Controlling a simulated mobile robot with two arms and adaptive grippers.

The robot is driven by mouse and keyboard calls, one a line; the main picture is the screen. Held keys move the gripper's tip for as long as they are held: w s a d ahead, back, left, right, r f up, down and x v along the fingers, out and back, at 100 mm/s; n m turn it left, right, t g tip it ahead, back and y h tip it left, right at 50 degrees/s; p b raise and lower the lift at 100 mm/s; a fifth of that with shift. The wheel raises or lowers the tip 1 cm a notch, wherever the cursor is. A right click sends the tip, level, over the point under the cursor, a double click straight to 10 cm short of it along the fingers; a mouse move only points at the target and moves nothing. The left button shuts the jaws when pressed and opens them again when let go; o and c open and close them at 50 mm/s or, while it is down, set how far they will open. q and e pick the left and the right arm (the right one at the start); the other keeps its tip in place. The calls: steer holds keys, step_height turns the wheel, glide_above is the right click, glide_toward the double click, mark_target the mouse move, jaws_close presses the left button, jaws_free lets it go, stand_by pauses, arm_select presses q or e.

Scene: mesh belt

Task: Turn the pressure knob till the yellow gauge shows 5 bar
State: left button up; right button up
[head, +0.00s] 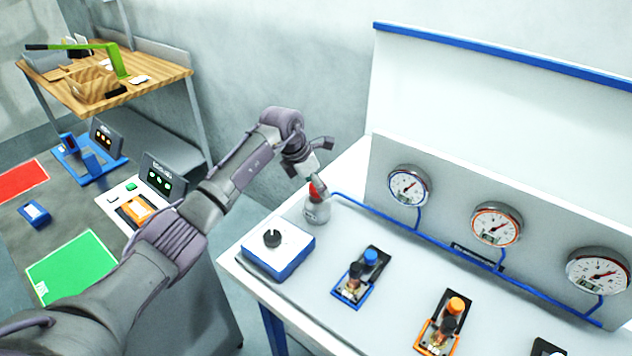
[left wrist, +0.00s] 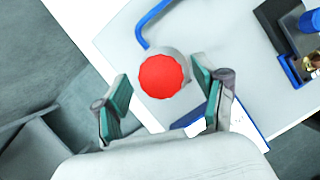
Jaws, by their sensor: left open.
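A red round knob (head: 315,191) sits on a grey cylindrical body (head: 317,211) at the bench's back left corner. A blue pipe runs from it toward the gauges. In the left wrist view the red knob (left wrist: 164,77) lies between the fingertips. My left gripper (head: 311,176) is open over the knob, fingers to either side, with no clear contact; it also shows in the left wrist view (left wrist: 163,84). No plainly yellow gauge shows: one has a blue rim (head: 409,186), one an orange rim (head: 496,224), one a grey rim (head: 598,271). Their figures are too small to read. My right gripper is out of view.
A blue-and-white box (head: 279,250) with a black dial stands in front of the knob. A blue valve block (head: 350,291) and an orange one (head: 424,347) stand farther right. A side table with green (head: 75,266) and red (head: 20,181) mats is at left.

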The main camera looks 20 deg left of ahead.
arm_select(q)
steer(key=c, duration=1.1)
steer(key=shift+c, duration=0.2)
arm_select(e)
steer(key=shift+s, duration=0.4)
